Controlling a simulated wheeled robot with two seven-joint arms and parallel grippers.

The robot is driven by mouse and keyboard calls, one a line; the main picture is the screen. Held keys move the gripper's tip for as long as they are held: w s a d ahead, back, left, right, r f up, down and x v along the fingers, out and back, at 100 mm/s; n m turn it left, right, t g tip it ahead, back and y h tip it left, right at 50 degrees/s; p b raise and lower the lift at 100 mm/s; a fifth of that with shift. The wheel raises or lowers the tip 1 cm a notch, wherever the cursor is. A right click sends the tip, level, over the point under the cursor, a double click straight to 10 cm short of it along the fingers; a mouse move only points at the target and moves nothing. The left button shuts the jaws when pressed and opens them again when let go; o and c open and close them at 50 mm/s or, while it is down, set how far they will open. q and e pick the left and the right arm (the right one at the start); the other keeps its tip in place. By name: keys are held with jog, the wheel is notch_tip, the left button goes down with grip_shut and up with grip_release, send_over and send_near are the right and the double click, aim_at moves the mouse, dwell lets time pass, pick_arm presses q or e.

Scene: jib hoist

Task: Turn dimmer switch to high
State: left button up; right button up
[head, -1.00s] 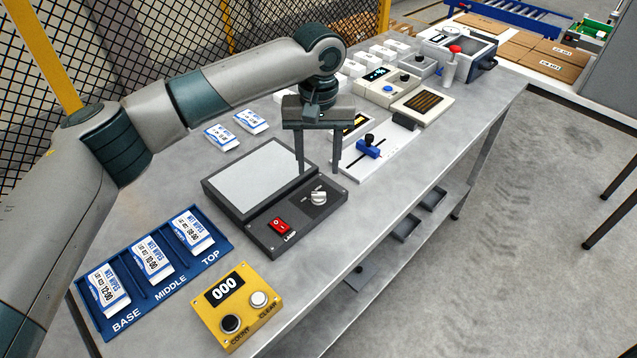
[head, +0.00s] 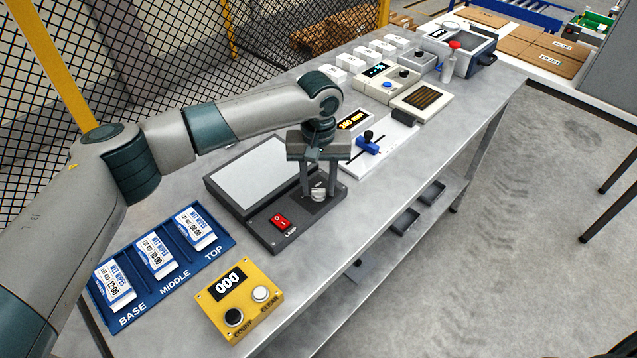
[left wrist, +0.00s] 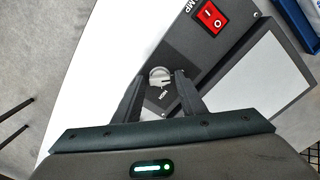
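The dimmer switch is a round pale knob (head: 318,193) on the dark control strip of the lamp box (head: 262,232). In the left wrist view the knob (left wrist: 160,78) shows between the fingertips. My left gripper (head: 319,196) points down over the knob, with one finger on each side of it. The fingers are apart; I cannot tell whether they touch the knob. The red lamp switch (head: 280,222) is beside it on the same strip, and also shows in the left wrist view (left wrist: 212,17). My right gripper is not in view.
A yellow counter box (head: 238,297) and a blue tray (head: 128,300) with labelled packs are near the front left. A slide fixture with a blue block (head: 368,146) stands just beyond the gripper. Bare table lies right of the lamp box.

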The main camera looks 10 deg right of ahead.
pick_arm(q)
jog(key=c, duration=0.7)
jog(key=shift+r+m, duration=0.1)
jog(key=shift+m, duration=0.2)
jog(key=shift+m+p, duration=0.95)
jog(key=shift+m, duration=0.15)
jog(key=m+p, duration=0.1)
jog(key=m, duration=0.3)
jog(key=shift+m+p, duration=0.3)
jog(key=shift+p, duration=0.05)
jog(key=m+p, duration=0.1)
jog(key=m, duration=0.9)
jog(key=shift+m, duration=0.3)
